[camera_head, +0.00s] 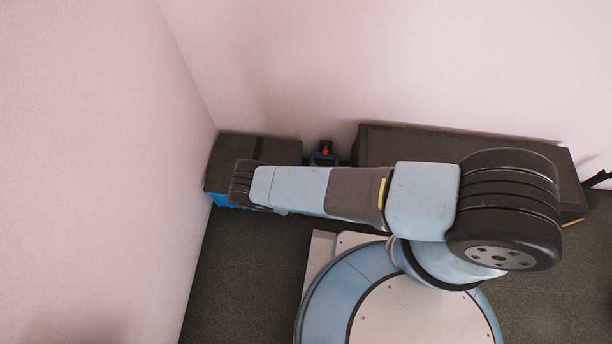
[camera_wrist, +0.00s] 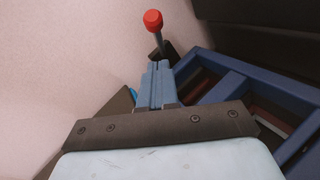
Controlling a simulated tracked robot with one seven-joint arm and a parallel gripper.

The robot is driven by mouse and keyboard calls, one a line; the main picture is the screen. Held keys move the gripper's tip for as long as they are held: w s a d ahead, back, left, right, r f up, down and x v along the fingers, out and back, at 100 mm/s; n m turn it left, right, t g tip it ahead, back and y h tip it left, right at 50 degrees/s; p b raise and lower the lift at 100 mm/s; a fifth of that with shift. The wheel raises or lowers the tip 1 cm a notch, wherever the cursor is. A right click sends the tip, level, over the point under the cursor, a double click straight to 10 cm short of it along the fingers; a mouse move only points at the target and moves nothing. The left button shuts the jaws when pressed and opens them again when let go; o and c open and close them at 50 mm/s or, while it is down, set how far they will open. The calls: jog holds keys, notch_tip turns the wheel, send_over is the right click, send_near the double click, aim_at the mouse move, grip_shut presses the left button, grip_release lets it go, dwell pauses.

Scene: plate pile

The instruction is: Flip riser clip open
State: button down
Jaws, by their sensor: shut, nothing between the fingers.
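A lever with a red knob (camera_wrist: 153,21) on a grey stem stands beyond my fingertips in the wrist view; it seems to be the riser clip, though I cannot be sure. Its foot sits by a dark block at the corner of a blue frame (camera_wrist: 232,66). In the head view a small red part (camera_head: 325,151) shows on a dark block, above a bit of blue frame (camera_head: 318,159). My gripper (camera_wrist: 160,68) is shut and empty, its fingers pointing at the stem's foot. I cannot tell whether they touch it. In the head view my arm hides my gripper.
The blue frame holds reddish and pale slats or plates at the right of the wrist view. A dark box with a blue side (camera_head: 223,200) stands left, and a long dark cabinet (camera_head: 450,143) right, both along the pale wall (camera_head: 400,60).

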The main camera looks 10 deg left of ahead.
jog(key=shift+w+d+r, duration=0.55)
jog(key=shift+w+d, duration=0.1)
jog(key=shift+w, duration=0.2)
jog(key=shift+w+d+r, duration=0.5)
jog(key=shift+w+d, duration=0.15)
jog(key=shift+w, duration=0.2)
